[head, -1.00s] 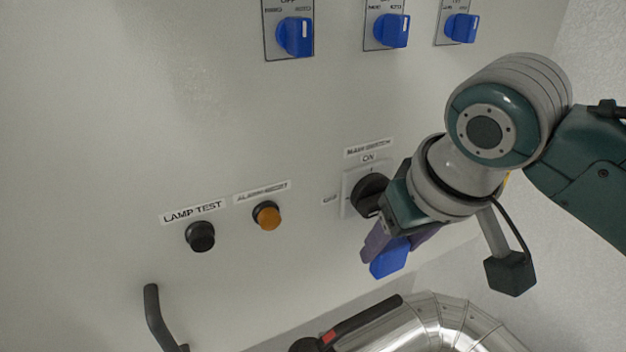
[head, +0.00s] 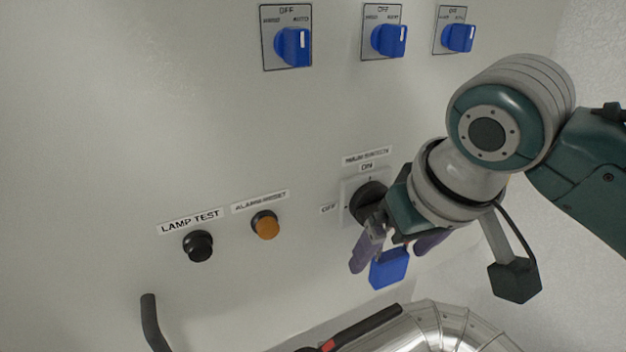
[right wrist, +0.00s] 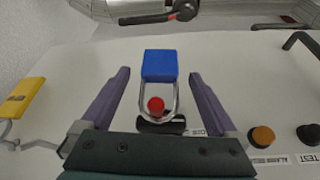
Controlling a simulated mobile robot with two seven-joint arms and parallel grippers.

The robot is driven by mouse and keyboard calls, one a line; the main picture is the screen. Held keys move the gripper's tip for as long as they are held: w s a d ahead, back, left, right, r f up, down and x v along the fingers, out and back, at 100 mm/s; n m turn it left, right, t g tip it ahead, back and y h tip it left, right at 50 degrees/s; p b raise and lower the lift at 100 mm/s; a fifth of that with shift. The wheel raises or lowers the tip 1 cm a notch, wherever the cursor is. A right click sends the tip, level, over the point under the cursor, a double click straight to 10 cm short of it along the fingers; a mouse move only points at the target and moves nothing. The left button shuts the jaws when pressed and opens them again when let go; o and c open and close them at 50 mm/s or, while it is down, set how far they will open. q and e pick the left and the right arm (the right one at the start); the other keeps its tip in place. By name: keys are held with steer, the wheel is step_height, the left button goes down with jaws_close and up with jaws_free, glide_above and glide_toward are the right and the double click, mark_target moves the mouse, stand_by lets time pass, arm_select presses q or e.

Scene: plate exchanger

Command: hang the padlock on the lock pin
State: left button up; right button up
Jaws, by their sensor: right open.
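The blue padlock (head: 389,269) is below the black main switch knob (head: 368,199) on the panel. In the right wrist view the padlock (right wrist: 159,65) shows its blue body, and its silver shackle loops around the red-tipped lock pin (right wrist: 156,105). My right gripper (head: 392,255) is open, with one purple finger on each side of the padlock. In the right wrist view there are clear gaps between the fingers (right wrist: 160,74) and the padlock. The pin is hidden in the head view. My left gripper is not in view.
A lamp test button (head: 198,246) and an orange alarm reset button (head: 265,225) are left of the switch. Blue selector knobs (head: 294,46) are above. A silver pipe (head: 440,325) with a black-and-red handle (head: 362,329) is below. A yellow object (right wrist: 22,97) shows in the right wrist view.

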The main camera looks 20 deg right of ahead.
steer(key=v, duration=0.9)
steer(key=s+a+f+n, duration=0.2)
steer(key=s+f, duration=0.7)
steer(key=s, duration=0.5)
steer(key=shift+a+f+n+g+y+b, duration=0.35)
steer(key=shift+f+n+g+b, duration=0.1)
steer(key=shift+n, duration=0.15)
steer(key=shift+s, duration=0.1)
stand_by(0.7)
